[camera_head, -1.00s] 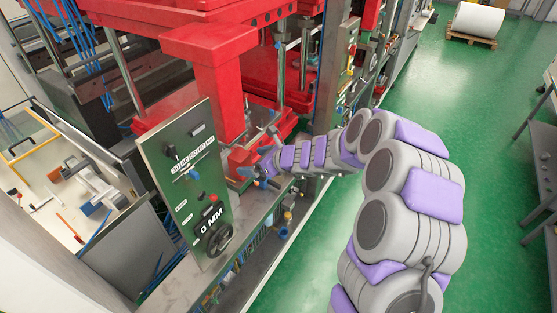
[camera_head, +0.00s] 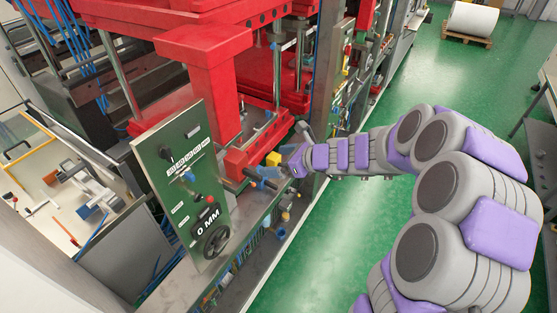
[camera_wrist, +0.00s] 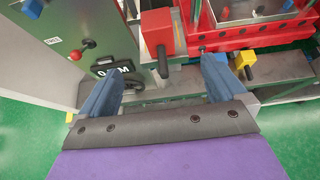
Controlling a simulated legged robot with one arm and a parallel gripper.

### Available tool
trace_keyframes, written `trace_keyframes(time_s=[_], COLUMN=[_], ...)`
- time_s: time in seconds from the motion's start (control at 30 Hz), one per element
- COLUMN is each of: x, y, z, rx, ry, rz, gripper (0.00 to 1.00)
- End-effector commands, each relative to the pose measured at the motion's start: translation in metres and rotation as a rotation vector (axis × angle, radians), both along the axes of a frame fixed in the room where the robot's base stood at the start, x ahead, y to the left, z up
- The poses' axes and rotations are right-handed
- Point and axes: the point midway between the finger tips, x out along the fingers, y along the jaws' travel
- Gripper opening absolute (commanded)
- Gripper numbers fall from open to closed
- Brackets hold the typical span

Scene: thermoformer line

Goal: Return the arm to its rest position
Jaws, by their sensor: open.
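My gripper (camera_head: 280,156) is at the end of my grey and purple arm, which reaches leftward from the lower right of the head view. The arm is still extended toward the red thermoformer machine (camera_head: 205,75). In the wrist view, my gripper's blue-grey fingers (camera_wrist: 163,74) are spread apart with nothing between them. An orange-red block with a black handle (camera_wrist: 158,32) shows beyond the fingers. The head view does not show clearly how far the fingers are from the machine.
A green control panel (camera_head: 180,165) with a handwheel and a "0 MM" display stands left of my gripper. Yellow knobs (camera_wrist: 243,60) and a metal rail are close by. Green floor (camera_head: 425,75) is open behind the arm. A white roll on a pallet (camera_head: 474,20) stands farther back.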

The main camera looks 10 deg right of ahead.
Motion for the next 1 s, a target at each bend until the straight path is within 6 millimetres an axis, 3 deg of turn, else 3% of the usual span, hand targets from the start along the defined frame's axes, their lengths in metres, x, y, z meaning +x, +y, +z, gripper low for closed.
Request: trace_keyframes(time_s=[0.33, 0.47, 0.57, 0.73, 0.87, 1.0], x=[-0.002, -0.021, -0.055, -0.137, -0.199, -0.262], y=[0.002, 0.018, 0.040, 0.070, 0.071, 0.055], z=[0.000, -0.002, -0.005, -0.026, -0.052, -0.086], rx=[-0.005, -0.060, -0.152, -0.351, -0.499, -0.648], ry=[-0.007, -0.061, -0.155, -0.330, -0.434, -0.512], rz=[0.009, 0.115, 0.290, 0.672, 0.958, 1.260], gripper=[0.98, 0.98, 0.98, 0.98, 0.98, 0.98])
